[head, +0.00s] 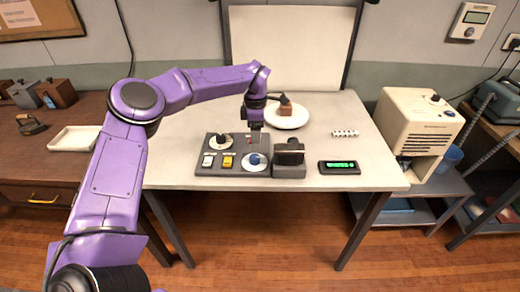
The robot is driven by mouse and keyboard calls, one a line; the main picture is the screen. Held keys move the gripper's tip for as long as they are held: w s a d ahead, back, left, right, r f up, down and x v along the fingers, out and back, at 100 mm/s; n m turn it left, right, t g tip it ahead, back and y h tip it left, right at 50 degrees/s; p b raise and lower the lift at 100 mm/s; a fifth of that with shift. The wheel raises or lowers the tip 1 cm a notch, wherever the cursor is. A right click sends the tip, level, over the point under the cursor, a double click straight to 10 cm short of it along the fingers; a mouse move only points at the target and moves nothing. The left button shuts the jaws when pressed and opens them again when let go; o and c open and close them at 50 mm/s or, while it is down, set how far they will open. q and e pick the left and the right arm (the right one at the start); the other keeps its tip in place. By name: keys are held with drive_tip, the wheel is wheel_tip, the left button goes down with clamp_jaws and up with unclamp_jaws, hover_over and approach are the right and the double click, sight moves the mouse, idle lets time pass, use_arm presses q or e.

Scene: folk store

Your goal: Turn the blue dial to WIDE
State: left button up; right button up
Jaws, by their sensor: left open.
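The blue dial (254,160) sits on a pale round plate at the front right of the grey control panel (213,172) on the table. The lettering around it is too small to read, so I cannot tell its setting. My left gripper (255,146) is open and points down over the panel, just behind the blue dial. I cannot tell how high it is above the panel, and it seems to hold nothing. My right gripper is not in view.
The panel also has a black knob (223,139), a white switch (208,161) and a yellow switch (228,162). A dark device (289,158) stands close to its right. A green-lit display (339,167) lies farther right. A white plate (287,123) with a brown block (286,111) is behind.

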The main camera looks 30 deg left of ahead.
sight(256, 156)
use_arm(q)
drive_tip(key=s+f, duration=0.1)
drive_tip(key=f+p, duration=0.1)
drive_tip(key=f, duration=0.1)
drive_tip(key=shift+s, duration=0.35)
drive_tip(key=f, duration=0.3)
drive_tip(key=w+f+p, duration=0.1)
drive_tip(key=f, duration=0.1)
drive_tip(key=shift+d, duration=0.1)
drive_tip(key=shift+s+r, duration=0.15)
drive_tip(key=shift+s, duration=0.25)
drive_tip(key=shift+c, duration=1.2)
drive_tip(key=c, duration=0.8)
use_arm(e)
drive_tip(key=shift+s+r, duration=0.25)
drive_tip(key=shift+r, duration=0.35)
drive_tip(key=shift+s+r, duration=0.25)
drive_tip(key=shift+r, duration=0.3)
